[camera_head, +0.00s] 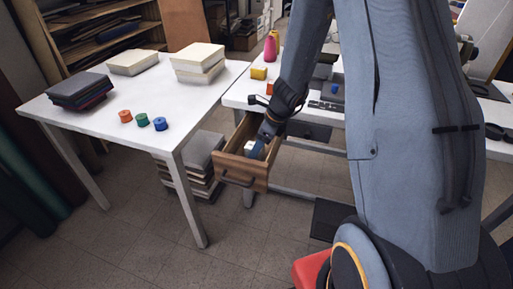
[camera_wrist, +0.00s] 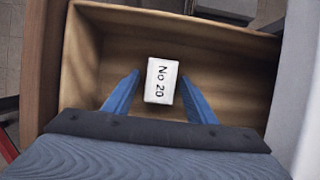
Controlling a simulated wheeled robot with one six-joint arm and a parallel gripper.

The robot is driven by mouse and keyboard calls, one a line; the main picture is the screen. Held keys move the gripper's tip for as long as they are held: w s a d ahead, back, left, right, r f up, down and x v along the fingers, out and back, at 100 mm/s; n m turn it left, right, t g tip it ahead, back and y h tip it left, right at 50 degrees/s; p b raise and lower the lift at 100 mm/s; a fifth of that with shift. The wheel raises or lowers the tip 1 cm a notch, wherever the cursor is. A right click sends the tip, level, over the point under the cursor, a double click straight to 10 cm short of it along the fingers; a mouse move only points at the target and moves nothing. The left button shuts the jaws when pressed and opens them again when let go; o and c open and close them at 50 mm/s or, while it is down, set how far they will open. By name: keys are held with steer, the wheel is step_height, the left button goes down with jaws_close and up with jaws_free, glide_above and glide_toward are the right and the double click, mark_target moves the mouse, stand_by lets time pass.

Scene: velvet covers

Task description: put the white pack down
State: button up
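The white pack (camera_wrist: 161,80), a small block marked "No 20", is inside the open wooden drawer (camera_wrist: 225,50) in the wrist view. My gripper (camera_wrist: 160,78) has its two blue fingers on either side of the pack, with a narrow gap showing at each side, so it looks open. The pack appears to lie on the drawer floor, though its underside is hidden. In the head view the drawer (camera_head: 230,171) is pulled out under the right-hand white table, and my gripper (camera_head: 257,151) reaches down into it.
A white table (camera_head: 185,105) at left holds orange, green and blue spools (camera_head: 141,119), a dark stack (camera_head: 79,90) and pale stacks (camera_head: 198,62). The drawer walls stand close around my gripper.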

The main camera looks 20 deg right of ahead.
steer(key=p+v, duration=0.2)
steer(key=v, duration=1)
steer(key=s+r+n+g+h, duration=0.1)
steer(key=s+r+n+h, duration=0.1)
steer(key=s+n, duration=0.9)
steer(key=s+r+n+g+h, duration=0.1)
steer(key=s+r+n, duration=0.3)
steer(key=s+n, duration=0.7)
steer(key=shift+d+r+n+g+h, duration=0.25)
steer(key=shift+n+g+h, duration=0.15)
steer(key=shift+n, duration=0.3)
steer(key=shift+a, duration=0.1)
steer(key=shift+n, duration=0.9)
steer(key=a+r+p, duration=0.2)
steer(key=a+p, duration=0.3)
steer(key=shift+a+r, duration=0.15)
steer(key=shift+r, duration=0.25)
